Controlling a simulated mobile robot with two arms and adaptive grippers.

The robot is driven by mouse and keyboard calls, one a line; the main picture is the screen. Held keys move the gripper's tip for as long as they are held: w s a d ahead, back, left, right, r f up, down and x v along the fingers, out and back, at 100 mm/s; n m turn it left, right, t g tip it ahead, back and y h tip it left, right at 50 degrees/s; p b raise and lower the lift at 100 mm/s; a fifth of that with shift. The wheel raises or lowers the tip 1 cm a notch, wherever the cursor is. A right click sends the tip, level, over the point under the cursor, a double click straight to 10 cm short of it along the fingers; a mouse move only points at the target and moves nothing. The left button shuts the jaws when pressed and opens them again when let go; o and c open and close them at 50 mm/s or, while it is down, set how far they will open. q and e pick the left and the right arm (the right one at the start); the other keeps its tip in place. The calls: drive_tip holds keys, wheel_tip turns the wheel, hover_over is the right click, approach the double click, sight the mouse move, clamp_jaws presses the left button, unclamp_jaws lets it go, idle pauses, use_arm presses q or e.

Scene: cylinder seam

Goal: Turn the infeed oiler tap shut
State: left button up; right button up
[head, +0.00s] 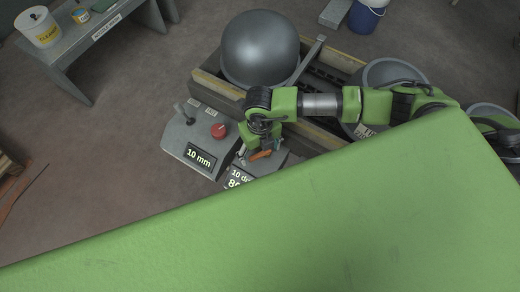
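My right gripper (255,151) hangs at the end of the green arm that comes in from the right. The arm and the gripper body hide part of that spot. My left gripper is not in view.
The console (178,147) carries a red button (219,130) and a black-knobbed lever (181,114). Behind it stands a machine bed with a large grey dome (260,48). A bench (95,42) and a blue bucket (367,15) are farther back. My green body hides the foreground.

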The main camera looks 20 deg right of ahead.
drive_tip(key=c, duration=1)
drive_tip(key=shift+c, duration=0.2)
drive_tip(key=n+b, duration=0.3)
drive_tip(key=shift+s+d+f, duration=0.1)
drive_tip(key=shift+s+f, duration=0.05)
drive_tip(key=shift+s, duration=0.15)
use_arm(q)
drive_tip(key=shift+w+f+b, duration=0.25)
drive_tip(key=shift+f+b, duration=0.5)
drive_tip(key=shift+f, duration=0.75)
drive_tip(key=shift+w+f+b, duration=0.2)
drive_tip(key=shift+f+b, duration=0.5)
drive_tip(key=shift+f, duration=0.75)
use_arm(e)
drive_tip(key=shift+s+d+r+n, duration=0.1)
drive_tip(key=shift+s+n, duration=0.05)
drive_tip(key=shift+n, duration=0.7)
drive_tip(key=shift+s+d+r+n, duration=0.1)
drive_tip(key=shift+s+n, duration=0.05)
drive_tip(key=shift+n, duration=0.7)
drive_tip(key=o, duration=1.1)
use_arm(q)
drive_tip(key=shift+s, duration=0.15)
